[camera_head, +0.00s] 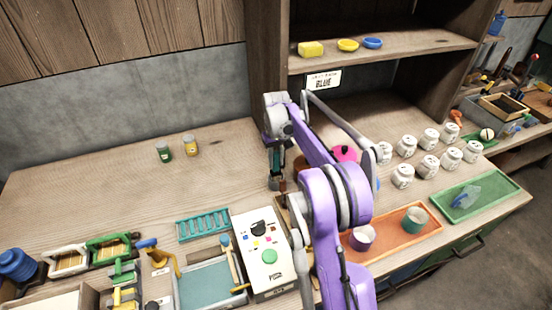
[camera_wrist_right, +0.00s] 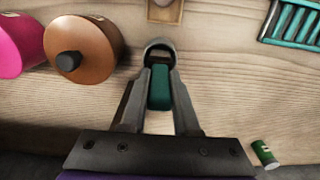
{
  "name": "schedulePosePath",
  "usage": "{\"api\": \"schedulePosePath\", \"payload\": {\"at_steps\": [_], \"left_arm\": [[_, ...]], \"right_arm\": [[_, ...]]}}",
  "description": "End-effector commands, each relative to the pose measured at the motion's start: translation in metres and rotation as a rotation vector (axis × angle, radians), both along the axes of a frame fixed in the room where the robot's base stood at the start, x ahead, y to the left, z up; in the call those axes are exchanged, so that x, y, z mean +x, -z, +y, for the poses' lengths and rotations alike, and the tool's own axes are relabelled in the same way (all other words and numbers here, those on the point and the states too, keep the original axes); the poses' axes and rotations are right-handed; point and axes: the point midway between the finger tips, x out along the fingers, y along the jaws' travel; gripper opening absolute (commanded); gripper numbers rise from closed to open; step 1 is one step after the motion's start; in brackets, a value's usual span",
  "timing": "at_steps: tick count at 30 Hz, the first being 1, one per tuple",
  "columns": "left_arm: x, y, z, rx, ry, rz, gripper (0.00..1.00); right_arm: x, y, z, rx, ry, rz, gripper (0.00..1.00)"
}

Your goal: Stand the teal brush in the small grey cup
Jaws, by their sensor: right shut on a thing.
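My right gripper (camera_head: 277,168) hangs upright over the middle of the workbench. It is shut on the teal brush (camera_wrist_right: 160,88), whose teal part shows between the fingers in the right wrist view. The small grey cup (camera_wrist_right: 159,46) is at the fingertips, its rim around the brush's lower end as seen from above. In the head view the cup (camera_head: 275,183) stands on the bench directly below the gripper. I cannot tell how deep the brush sits or whether it touches the cup's bottom. My left gripper is not in view.
A pink pot (camera_head: 344,153) and a brown pot (camera_wrist_right: 82,50) stand close beside the cup. A teal rack (camera_head: 203,226) and a white box (camera_head: 262,250) lie nearer the front. Several white jars (camera_head: 403,176) stand right.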

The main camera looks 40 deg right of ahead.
Motion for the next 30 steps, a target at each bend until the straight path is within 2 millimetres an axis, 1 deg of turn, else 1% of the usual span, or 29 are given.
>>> {"api": "schedulePosePath", "payload": {"at_steps": [7,8,12,13,14,23,26,29,30], "left_arm": [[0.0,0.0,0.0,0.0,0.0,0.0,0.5],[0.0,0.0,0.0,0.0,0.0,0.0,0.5],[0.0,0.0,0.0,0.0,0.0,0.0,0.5],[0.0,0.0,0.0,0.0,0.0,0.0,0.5],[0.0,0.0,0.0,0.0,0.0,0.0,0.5],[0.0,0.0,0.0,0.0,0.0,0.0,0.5],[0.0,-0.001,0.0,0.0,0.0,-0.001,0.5],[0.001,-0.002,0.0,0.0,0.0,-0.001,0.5],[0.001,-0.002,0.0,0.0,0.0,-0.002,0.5]], "right_arm": [[0.0,0.0,0.0,0.0,0.0,0.0,0.0],[0.0,0.0,0.0,0.0,0.0,0.0,0.31],[0.0,0.0,0.0,0.0,0.0,0.0,0.56],[0.0,0.0,0.0,0.0,0.0,0.0,0.62],[0.0,0.0,0.0,0.0,0.0,0.0,0.64],[0.0,-0.002,0.0,0.0,0.0,0.0,0.64],[0.0,-0.01,0.0,0.0,0.0,0.0,0.64],[0.0,-0.026,0.0,0.0,0.0,0.0,0.64],[0.0,-0.035,0.0,0.0,0.0,0.0,0.64]]}}
